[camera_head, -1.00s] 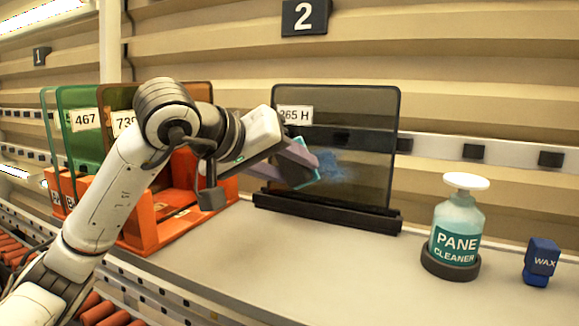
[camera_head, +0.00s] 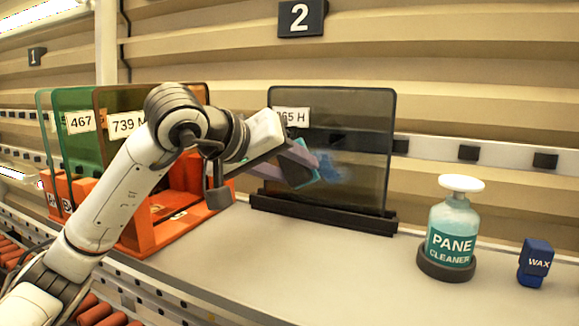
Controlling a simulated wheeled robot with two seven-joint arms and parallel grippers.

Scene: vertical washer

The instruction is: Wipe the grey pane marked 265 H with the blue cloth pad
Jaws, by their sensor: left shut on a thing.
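The grey pane (camera_head: 362,145) marked 265 H stands upright in a black holder (camera_head: 325,212) on the bench. A blue smear (camera_head: 330,165) shows on the pane near its middle. My left gripper (camera_head: 300,163) is shut on the blue cloth pad (camera_head: 309,175), in front of the pane's left-middle part beside the smear. The pad is mostly hidden by the gripper fingers, and I cannot tell whether it touches the glass. My right gripper is out of view.
A pane cleaner bottle (camera_head: 452,232) and a blue wax block (camera_head: 536,262) stand at the right. Green and brown panes (camera_head: 150,103) stand in an orange rack (camera_head: 150,233) at the left. The bench (camera_head: 300,270) in front of the grey pane is clear.

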